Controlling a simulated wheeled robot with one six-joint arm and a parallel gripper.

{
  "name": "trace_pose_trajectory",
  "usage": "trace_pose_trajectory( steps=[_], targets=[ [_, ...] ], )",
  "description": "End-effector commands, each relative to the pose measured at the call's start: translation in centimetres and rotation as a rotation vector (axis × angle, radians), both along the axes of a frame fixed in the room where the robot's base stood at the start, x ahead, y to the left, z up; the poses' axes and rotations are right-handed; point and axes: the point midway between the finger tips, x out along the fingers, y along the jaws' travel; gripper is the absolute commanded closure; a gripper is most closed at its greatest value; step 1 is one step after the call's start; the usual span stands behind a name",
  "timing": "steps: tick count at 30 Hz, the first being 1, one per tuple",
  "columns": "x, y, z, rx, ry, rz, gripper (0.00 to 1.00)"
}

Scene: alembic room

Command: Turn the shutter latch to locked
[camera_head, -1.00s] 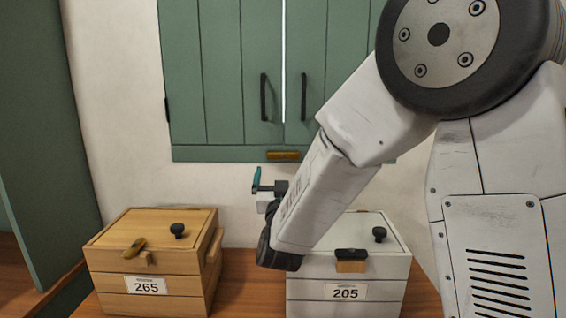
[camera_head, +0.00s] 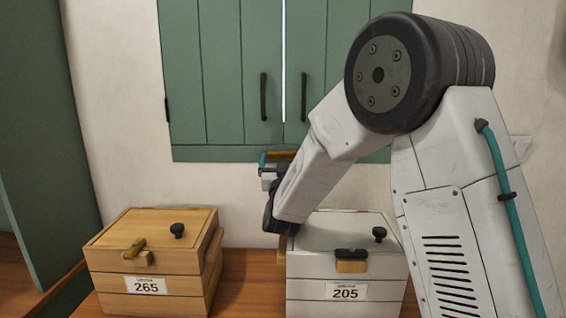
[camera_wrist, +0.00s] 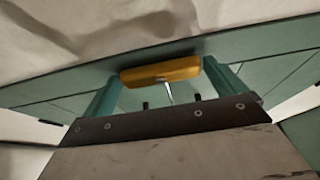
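The green shutters (camera_head: 222,80) are closed, with a thin bright gap between them. The brass-yellow shutter latch (camera_head: 287,154) lies horizontally at their bottom edge, partly hidden by my gripper. In the wrist view the latch (camera_wrist: 160,72) spans nearly the whole gap between my teal fingers. My gripper (camera_wrist: 162,76) is open, one finger near each end of the latch. I cannot tell whether the fingers touch it. In the head view my gripper (camera_head: 276,160) is at the latch's height, at its left part.
A wooden box labelled 265 (camera_head: 190,285) and a white box labelled 205 (camera_head: 305,292) stand on the wooden table (camera_head: 250,285) below. Two dark handles (camera_head: 264,97) are on the shutters. A green panel (camera_head: 40,130) stands at the left.

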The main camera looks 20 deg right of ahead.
Motion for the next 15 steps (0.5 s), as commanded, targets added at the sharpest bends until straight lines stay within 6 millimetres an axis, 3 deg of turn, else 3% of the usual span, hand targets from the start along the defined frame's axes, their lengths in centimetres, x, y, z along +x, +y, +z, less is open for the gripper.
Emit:
trace_pose_trajectory(
  steps=[1, 3, 15],
  targets=[
    [-0.01, 0.02, 0.01, 0.0, 0.0, 0.0, 0.19],
    [-0.02, 0.03, 0.0, 0.0, 0.0, 0.0, 0.32],
    [0.0, 0.13, -0.02, 0.055, -0.018, 0.0, 0.32]
  ],
)
